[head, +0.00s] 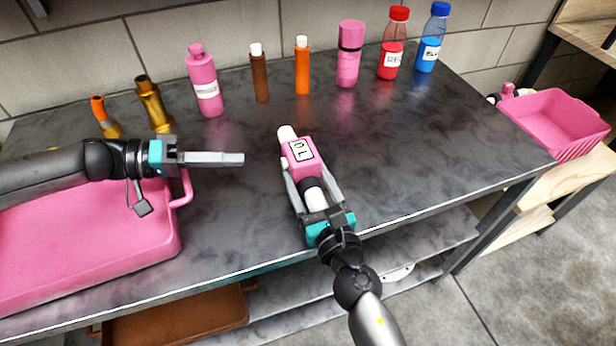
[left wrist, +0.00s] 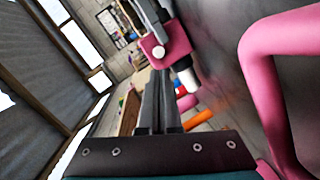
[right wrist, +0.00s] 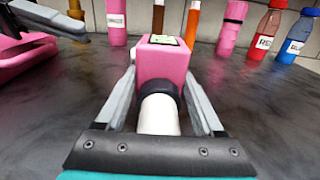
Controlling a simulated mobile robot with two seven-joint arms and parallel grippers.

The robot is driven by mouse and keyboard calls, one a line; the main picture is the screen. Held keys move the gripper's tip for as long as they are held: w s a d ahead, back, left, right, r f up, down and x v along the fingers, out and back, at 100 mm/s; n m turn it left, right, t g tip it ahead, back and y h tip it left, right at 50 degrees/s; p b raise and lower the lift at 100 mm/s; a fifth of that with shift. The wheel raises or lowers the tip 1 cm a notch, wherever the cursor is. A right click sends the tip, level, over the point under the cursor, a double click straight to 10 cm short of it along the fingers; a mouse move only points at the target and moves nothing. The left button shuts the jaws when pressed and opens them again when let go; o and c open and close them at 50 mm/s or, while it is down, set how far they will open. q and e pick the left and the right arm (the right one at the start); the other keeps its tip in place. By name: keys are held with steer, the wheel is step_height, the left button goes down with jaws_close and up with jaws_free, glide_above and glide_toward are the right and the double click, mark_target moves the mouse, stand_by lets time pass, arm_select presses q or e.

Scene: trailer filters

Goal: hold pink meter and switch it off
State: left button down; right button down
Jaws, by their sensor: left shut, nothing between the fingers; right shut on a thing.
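The pink meter (head: 301,152) has a pink body, a pale display with dark characters, a white tip at the far end and a white handle with a black collar. My right gripper (head: 311,188) is shut on the meter around its handle end; in the right wrist view the fingers flank the white handle and black collar of the meter (right wrist: 162,62). It is over the middle of the dark table. My left gripper (head: 243,159) is shut and empty, to the left of the meter and apart from it. In the left wrist view the meter (left wrist: 172,42) shows beyond the closed fingers (left wrist: 158,85).
A pink tray (head: 90,250) with a raised handle lies under my left arm. Several bottles and tubes line the back of the dark table (head: 430,150), including a pink bottle (head: 205,85) and a red one (head: 392,50). A pink crate (head: 560,125) stands at the right.

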mark_target(284, 164)
arm_select(q)
steer(key=d+n+t, duration=0.1)
steer(key=d+f+n+t, duration=0.1)
steer(key=t, duration=0.1)
steer(key=shift+s+d, duration=0.1)
steer(key=shift+d, duration=0.05)
steer(key=shift+d+n+t+y, duration=0.15)
steer(key=shift+n+t+y, duration=0.15)
steer(key=shift+n, duration=0.4)
steer(key=shift+s+f+n+t+y, duration=0.15)
steer(key=shift+f+n+t+y, duration=0.05)
steer(key=shift+n+t+y, duration=0.6)
steer(key=shift+s+a+f+n+t+y, duration=0.1)
steer(key=shift+s+a+n+t+y, duration=0.15)
steer(key=shift+n+t+y, duration=0.4)
steer(key=shift+s+a+f+n+t+y, duration=0.15)
steer(key=shift+s+a+n+t+y, duration=0.2)
steer(key=shift+a+n+t+y, duration=0.45)
steer(key=shift+s+a+f+n+y, duration=0.15)
steer(key=shift+s+a+n+y, duration=1.05)
steer(key=shift+y, duration=0.35)
steer(key=shift+w+d, duration=0.5)
steer(key=shift+d, duration=0.85)
steer(key=shift+w+d, duration=0.45)
steer(key=shift+d, duration=0.9)
steer(key=shift+w+d, duration=0.5)
steer(key=shift+d, duration=0.85)
steer(key=shift+d, duration=0.1)
